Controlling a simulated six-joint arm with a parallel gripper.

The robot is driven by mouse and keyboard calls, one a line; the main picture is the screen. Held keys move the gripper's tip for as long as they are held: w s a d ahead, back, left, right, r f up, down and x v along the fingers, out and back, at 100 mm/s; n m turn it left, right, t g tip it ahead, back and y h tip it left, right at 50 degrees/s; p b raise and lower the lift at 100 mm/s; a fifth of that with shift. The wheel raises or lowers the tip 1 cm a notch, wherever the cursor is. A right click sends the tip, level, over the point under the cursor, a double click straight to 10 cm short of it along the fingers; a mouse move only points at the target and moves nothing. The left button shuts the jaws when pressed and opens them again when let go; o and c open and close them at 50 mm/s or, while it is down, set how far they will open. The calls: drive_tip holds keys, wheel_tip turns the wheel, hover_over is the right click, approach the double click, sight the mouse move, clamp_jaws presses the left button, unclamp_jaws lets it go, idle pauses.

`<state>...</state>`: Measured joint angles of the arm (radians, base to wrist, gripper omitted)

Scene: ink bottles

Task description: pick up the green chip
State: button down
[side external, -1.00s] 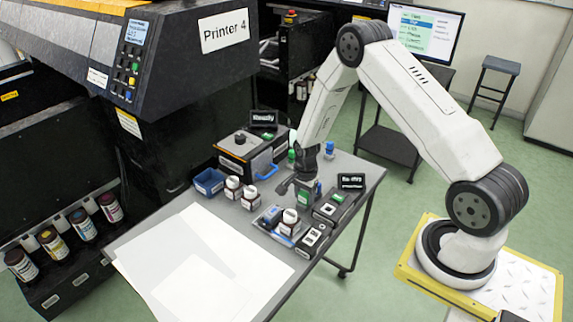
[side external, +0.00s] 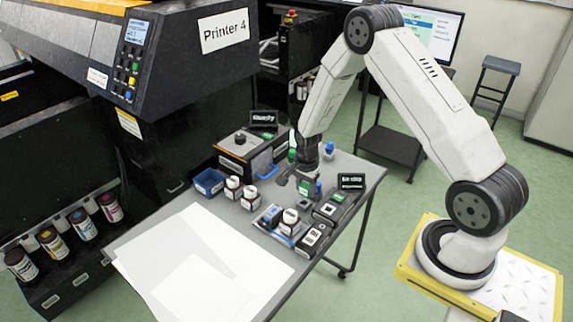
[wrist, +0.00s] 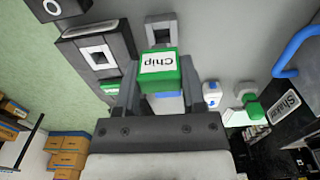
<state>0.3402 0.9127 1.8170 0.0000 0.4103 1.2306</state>
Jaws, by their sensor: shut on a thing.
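The green chip (wrist: 160,66) is a small green block with a white label reading "Chip". In the wrist view it sits between the two fingers of my gripper (wrist: 162,92), which are shut on it. In the side view my gripper (side external: 304,178) hangs over the table with the green chip (side external: 305,189) below it, partly hidden by the gripper. The chip appears raised a little above the tabletop, though the gap is hard to judge.
A grey table (side external: 225,222) bears white sheets (side external: 190,262), a blue bin (side external: 209,182), white bottles (side external: 234,188) and a black box (side external: 245,150) with a blue handle. Dark holders (side external: 328,211) stand close right of the gripper.

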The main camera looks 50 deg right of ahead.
drive_tip(key=s+a+r, duration=0.3)
drive_tip(key=s+r, duration=0.6)
drive_tip(key=s, duration=0.4)
drive_tip(key=shift+a+r, duration=0.25)
drive_tip(key=shift+a, duration=0.1)
drive_tip(key=shift+s, duration=0.1)
drive_tip(key=shift+r, duration=0.2)
drive_tip(key=shift+r, duration=1.25)
drive_tip(key=shift+d, duration=0.1)
drive_tip(key=w+d+f, duration=0.4)
drive_tip(key=w+f, duration=0.1)
drive_tip(key=f, duration=0.2)
drive_tip(key=shift+w+d+f, duration=0.25)
drive_tip(key=shift+d+f, duration=0.05)
